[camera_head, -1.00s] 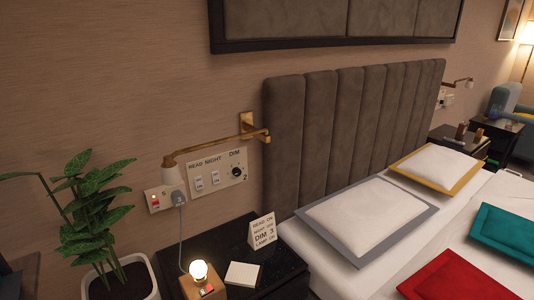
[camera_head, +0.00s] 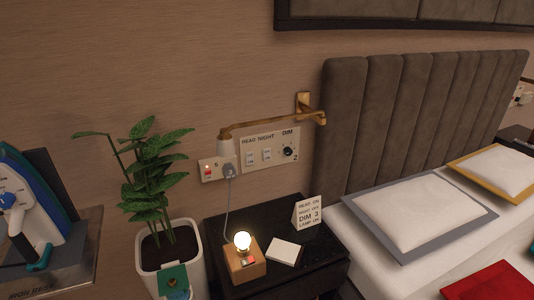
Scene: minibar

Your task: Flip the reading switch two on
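A white wall panel (camera_head: 270,166) carries the labels READ, NIGHT and DIM. The switch under READ (camera_head: 250,158) is a small white rocker, and the switch under NIGHT (camera_head: 267,155) sits to its right. Their on or off positions are too small to tell. A dark DIM knob (camera_head: 289,152) is at the panel's right, with a "2" by it. Neither of my grippers is in view.
A socket plate (camera_head: 208,171) with a red switch holds a plug. Below, a black bedside table (camera_head: 290,212) bears a lit bulb lamp (camera_head: 243,252), a white pad (camera_head: 284,253) and an instruction card (camera_head: 308,213). A potted plant (camera_head: 157,180), an iron (camera_head: 35,200) and the bed (camera_head: 420,225) flank it.

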